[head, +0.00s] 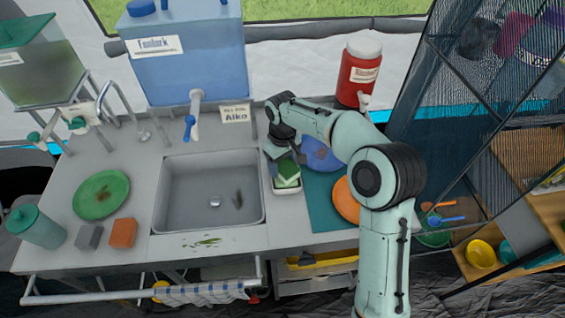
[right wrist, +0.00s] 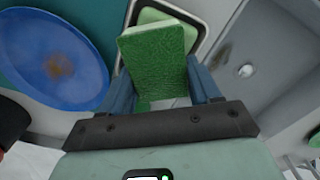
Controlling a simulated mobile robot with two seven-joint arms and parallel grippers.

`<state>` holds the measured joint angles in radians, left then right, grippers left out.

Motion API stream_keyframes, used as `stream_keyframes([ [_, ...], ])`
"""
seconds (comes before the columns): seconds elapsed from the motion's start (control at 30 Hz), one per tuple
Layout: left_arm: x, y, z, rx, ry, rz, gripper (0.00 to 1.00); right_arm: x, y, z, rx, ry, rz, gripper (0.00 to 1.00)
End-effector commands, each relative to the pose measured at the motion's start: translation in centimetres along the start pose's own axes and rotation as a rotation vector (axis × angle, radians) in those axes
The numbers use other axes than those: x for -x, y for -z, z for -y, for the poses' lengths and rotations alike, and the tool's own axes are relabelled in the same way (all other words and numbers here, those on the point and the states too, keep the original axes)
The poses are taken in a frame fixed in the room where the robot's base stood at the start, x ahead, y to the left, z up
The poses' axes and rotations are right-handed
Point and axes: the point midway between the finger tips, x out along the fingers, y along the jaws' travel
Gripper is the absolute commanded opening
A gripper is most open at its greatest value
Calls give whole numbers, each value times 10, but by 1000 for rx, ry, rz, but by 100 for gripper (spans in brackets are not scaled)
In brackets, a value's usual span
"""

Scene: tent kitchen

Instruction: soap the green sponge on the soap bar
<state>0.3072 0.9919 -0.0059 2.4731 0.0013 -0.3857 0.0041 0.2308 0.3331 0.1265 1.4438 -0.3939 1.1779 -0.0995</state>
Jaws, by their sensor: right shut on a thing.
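My right gripper (head: 281,156) is shut on the green sponge (head: 287,169), just right of the sink. In the right wrist view the sponge (right wrist: 160,55) sits between the two blue-grey fingers. The sponge covers much of the bar. In the head view the dish (head: 287,191) is right under the sponge. I cannot tell whether sponge and bar touch. My left gripper is out of view.
A blue plate (head: 320,155) and an orange plate (head: 345,200) lie right of the dish. A red jar (head: 358,75) stands behind.

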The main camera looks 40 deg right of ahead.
Motion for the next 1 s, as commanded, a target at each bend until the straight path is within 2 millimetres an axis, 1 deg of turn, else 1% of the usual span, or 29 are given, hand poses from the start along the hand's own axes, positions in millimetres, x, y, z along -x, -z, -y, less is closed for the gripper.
stream_keyframes([
  [0.03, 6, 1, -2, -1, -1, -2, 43, 8, 0, 0, 0, 0, -1, 38],
  [0.1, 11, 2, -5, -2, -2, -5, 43, 14, 1, 0, 0, -1, -2, 38],
  [0.7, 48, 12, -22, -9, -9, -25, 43, 62, 1, 0, 0, -2, -5, 38],
  [0.8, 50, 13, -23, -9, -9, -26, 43, 65, 1, 0, 0, -1, -4, 38],
  [1.0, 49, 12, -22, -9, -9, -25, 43, 64, 0, 0, 0, -1, -3, 38],
])
